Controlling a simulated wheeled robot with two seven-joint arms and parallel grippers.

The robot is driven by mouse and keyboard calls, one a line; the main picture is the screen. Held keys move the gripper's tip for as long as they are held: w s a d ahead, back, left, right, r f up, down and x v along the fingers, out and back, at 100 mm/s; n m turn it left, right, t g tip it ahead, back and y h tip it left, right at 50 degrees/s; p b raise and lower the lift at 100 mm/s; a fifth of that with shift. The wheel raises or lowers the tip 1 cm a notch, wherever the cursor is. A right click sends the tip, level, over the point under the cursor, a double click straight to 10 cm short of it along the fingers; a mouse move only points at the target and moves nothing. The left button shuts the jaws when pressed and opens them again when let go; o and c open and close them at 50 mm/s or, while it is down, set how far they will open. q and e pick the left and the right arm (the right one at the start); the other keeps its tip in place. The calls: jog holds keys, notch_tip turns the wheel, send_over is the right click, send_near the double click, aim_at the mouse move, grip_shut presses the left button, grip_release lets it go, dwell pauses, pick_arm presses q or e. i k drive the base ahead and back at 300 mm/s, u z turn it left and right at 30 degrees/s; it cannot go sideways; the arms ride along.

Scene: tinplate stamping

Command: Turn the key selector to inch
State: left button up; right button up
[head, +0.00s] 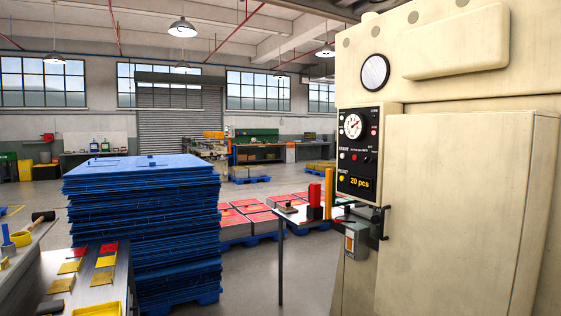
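The black control panel (358,152) is on the cream press at the right. It carries a round white gauge (353,126), a white button by the word START, a yellow button by RESET, small red and white lamps or buttons, and a display (360,183) reading 20 pcs. A small red control (355,157) sits in the middle of the panel, with tiny lettering above it. The controls are too small to tell which is the key selector or where it points. Neither of my grippers is in view.
A tall stack of blue sheets (145,215) stands at left centre. A bench (100,293) with yellow and red pieces is at front left. A small table (290,217) with red and orange blocks stands beside the press. A black handle-like fitting (379,223) juts below the panel.

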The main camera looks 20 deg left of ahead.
aim_at(369, 159)
jog(key=u, duration=2)
jog(key=i, duration=1.35)
jog(key=u, duration=0.15)
